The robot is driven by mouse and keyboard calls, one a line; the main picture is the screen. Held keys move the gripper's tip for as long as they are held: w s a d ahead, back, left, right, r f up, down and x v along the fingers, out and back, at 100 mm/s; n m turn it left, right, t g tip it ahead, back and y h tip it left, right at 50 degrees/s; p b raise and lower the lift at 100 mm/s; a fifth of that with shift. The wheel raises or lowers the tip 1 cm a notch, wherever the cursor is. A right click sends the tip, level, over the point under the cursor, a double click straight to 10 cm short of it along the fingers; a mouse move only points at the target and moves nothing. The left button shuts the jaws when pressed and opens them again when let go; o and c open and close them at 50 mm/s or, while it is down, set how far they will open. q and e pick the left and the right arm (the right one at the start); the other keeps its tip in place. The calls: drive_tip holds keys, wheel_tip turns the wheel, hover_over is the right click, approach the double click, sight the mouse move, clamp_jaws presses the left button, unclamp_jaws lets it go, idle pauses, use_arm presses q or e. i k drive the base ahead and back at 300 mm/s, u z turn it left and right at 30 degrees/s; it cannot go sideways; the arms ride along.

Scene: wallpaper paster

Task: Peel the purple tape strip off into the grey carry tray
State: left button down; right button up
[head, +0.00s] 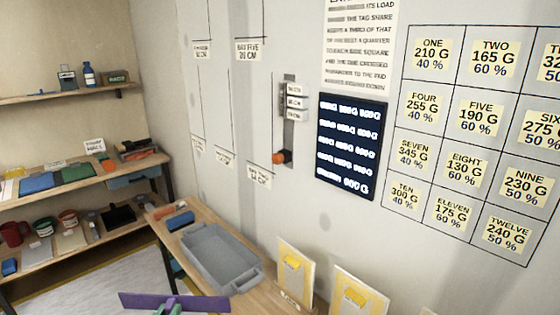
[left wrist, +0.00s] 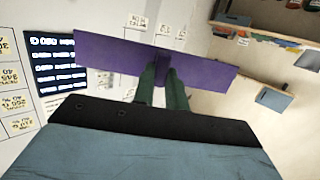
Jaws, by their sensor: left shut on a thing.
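The purple tape strip (head: 150,301) shows at the bottom of the head view, in front of the bench. My left gripper (head: 172,303) is shut on it near its middle; only the green fingertips show there. In the left wrist view the strip (left wrist: 120,58) spans the picture, held between the two green fingers of the left gripper (left wrist: 163,80). The grey carry tray (head: 218,256) sits on the wooden bench, beyond the strip and to its right. Its visible inside looks empty. The strip is apart from the tray. My right gripper is not in view.
The wooden bench (head: 272,299) runs along the wall. A blue block (head: 181,220) lies behind the tray. Two upright cards with yellow patches (head: 294,274) stand right of it. Loaded shelves (head: 75,183) stand at the left. A dark board (head: 350,146) hangs on the wall.

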sight(215, 264)
drive_tip(key=u, duration=1.4)
drive_tip(key=i, duration=2.55)
drive_tip(key=z, duration=2.9)
